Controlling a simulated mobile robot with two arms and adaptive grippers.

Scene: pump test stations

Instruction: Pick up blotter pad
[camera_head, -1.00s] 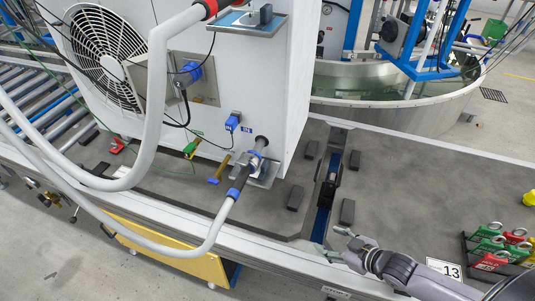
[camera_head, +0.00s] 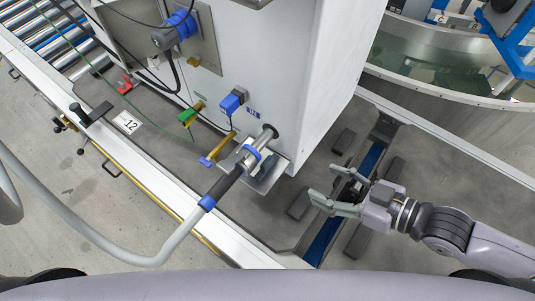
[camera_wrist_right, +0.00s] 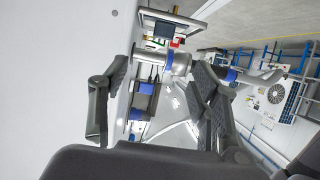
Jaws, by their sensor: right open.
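I cannot pick out a blotter pad with certainty in either view. My right gripper (camera_head: 322,182) is open, over the bench beside the white cabinet, to the right of the hose coupling (camera_head: 250,158). In the right wrist view its spread fingers (camera_wrist_right: 155,82) hold nothing. The coupling (camera_wrist_right: 172,62) shows beyond and between them, apart from them. A small framed shelf (camera_wrist_right: 168,22) on the cabinet shows above, with a dark item (camera_wrist_right: 164,30) I cannot identify. My left gripper is not in view.
The white cabinet (camera_head: 300,75) stands left of my right gripper. A grey hose (camera_head: 155,258) loops across the bench's front edge. Several dark blocks (camera_head: 300,205) flank a blue strip (camera_head: 325,238) under the gripper. A round tank (camera_head: 440,65) is behind.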

